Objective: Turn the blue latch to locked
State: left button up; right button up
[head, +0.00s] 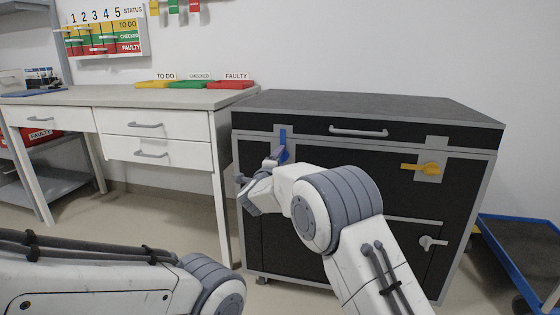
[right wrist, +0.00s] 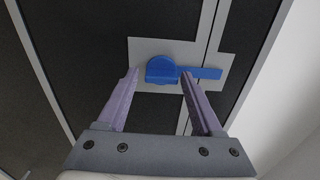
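The blue latch (head: 283,138) is on the upper left of the black cabinet's front, on a grey plate, its bar standing upright. In the right wrist view the latch (right wrist: 161,70) shows a round knob, with its flat bar pointing right across a grey strip. My right gripper (head: 272,157) is at the latch and partly covers it in the head view. In the right wrist view my right gripper (right wrist: 159,78) is open, one fingertip left of the knob and the other below the bar; contact cannot be told. My left gripper is out of view.
The black cabinet (head: 370,108) also has a yellow latch (head: 422,168) and a grey latch (head: 432,242). A drawer handle (head: 358,131) juts out at the top. A white desk (head: 165,97) stands left, a blue-edged trolley (head: 520,245) right.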

jog(key=shift+r, duration=0.1)
jog(key=p+v, duration=0.3)
jog(key=v, duration=0.7)
jog(key=shift+s, duration=0.2)
jog(key=shift+a, duration=0.1)
